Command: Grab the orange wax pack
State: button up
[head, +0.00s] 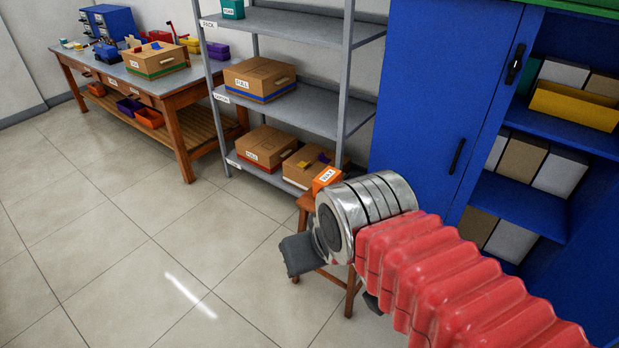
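A small orange pack (326,179) with a white label sits on or just over a wooden stool (307,201), right behind my arm's metal wrist. Its label is too small to read surely. My wrist hides part of the pack and much of the stool. My gripper (298,254) shows as a dark finger piece at the wrist's lower left, in front of the stool and lower in the picture than the pack. Another dark part shows below my red sleeve. The fingertips and the gap between them are not clear, and nothing is seen held.
A grey shelf rack (300,108) with cardboard boxes stands behind the stool. A blue cabinet (425,90) is at right, its right section open with boxes inside. A workbench (125,80) stands at the back left. The tiled floor (130,240) at left is clear.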

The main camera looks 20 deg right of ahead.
aim_at(330, 175)
jog(key=u, duration=0.55)
jog(key=i, duration=1.35)
jog(key=u, duration=0.2)
